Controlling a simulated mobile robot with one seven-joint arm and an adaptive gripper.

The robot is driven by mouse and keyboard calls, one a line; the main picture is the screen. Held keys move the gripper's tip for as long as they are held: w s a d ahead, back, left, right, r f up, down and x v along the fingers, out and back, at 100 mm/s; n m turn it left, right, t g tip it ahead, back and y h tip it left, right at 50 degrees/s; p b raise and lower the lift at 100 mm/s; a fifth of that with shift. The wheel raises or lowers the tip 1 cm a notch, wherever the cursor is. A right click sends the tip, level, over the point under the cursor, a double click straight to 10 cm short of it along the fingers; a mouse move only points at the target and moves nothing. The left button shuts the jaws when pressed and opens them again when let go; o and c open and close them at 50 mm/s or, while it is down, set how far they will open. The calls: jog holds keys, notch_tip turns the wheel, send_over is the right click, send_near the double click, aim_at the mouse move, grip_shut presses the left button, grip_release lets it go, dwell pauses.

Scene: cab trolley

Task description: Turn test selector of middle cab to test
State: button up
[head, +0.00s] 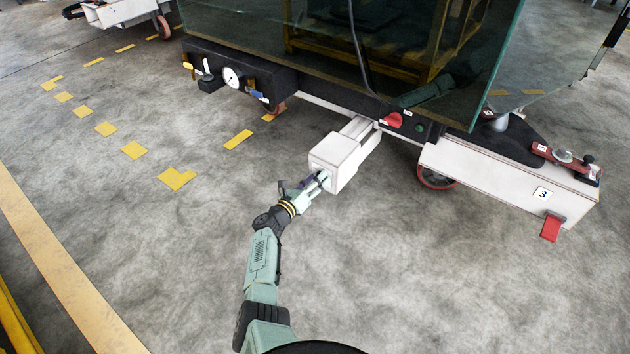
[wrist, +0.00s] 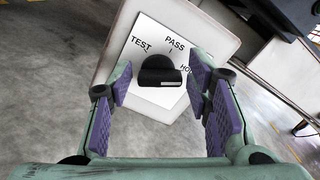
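The test selector (wrist: 160,75) is a black round knob with a bar grip on a white plate (wrist: 152,40) in the wrist view. The plate reads TEST at left, PASS at the top and a partly hidden label starting "HO" at right. The bar lies nearly crosswise, its white mark at the right end, on the "HO" side. My gripper (wrist: 160,95) is open, with purple-padded fingers left and right of the knob and visible gaps to it. In the head view my gripper (head: 322,179) is at the near end of the white box (head: 333,157), which hides the knob.
The glass-walled cab (head: 400,50) stands behind the box. A red switch (head: 393,120) and a gauge (head: 233,77) are on its lower edge. A white beam marked 3 (head: 500,180) juts out at right. The floor in front is clear.

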jog(key=c, duration=0.8)
jog(key=shift+c, duration=0.2)
jog(key=shift+n, duration=0.4)
jog(key=n, duration=0.7)
jog(key=n+p, duration=0.1)
jog(key=n, duration=0.7)
jog(key=f+n, duration=0.1)
jog(key=n, duration=0.7)
jog(key=shift+a, duration=0.1)
jog(key=o, duration=1.2)
jog(key=shift+w, duration=0.1)
jog(key=shift+c, duration=0.2)
